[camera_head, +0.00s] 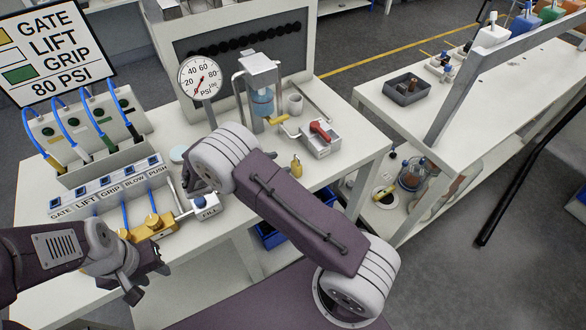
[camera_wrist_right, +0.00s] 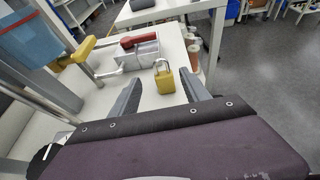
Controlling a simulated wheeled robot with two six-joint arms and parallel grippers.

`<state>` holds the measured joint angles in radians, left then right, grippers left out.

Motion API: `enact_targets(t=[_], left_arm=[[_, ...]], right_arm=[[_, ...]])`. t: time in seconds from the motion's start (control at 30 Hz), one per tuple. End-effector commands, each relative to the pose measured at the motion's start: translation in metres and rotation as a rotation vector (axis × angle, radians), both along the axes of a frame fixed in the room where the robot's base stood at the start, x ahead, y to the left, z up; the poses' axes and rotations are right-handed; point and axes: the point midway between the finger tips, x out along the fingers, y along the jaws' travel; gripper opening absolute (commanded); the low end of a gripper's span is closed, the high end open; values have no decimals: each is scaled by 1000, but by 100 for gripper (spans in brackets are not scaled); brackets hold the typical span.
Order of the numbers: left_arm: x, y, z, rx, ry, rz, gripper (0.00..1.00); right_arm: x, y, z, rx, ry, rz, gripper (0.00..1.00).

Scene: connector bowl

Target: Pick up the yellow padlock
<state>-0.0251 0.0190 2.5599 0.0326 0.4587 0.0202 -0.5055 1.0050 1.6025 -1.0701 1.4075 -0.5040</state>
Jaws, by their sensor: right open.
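The yellow padlock (camera_head: 297,167) stands on the white table, right of my right arm, in the head view. In the right wrist view the padlock (camera_wrist_right: 165,83) is upright, its metal shackle on top. My right gripper (camera_wrist_right: 160,77) is open and empty, with the padlock ahead between the lines of its two fingers; they do not appear to touch it. In the head view my right arm hides most of that gripper. My left gripper (camera_head: 150,284) is at the lower left, its fingers apart and empty, away from the padlock.
A dispenser with blue liquid (camera_head: 262,102), a cup (camera_head: 295,104) and a gauge (camera_head: 200,77) stand farther back. A labelled switch panel (camera_head: 108,190) and brass valve (camera_head: 150,228) are at left.

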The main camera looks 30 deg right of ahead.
Motion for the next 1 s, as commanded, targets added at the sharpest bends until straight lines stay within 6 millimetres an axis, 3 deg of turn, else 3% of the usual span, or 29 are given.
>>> enact_targets(t=[0.2, 0.37, 0.6, 0.87, 1.0], left_arm=[[0, 0, 9, 0, 0, 0, 36], [0, 0, 11, 0, 0, 0, 36], [0, 0, 22, 0, 0, 0, 36], [0, 0, 22, 0, 0, 0, 36], [0, 0, 22, 0, 0, 0, 36]], right_arm=[[3, -30, -10, 0, 3, -4, 55], [4, -38, -15, 1, 2, -5, 55], [8, -74, -34, 1, 2, -6, 55], [9, -79, -37, 2, 0, -4, 55], [10, -79, -37, 2, 1, -3, 18]])
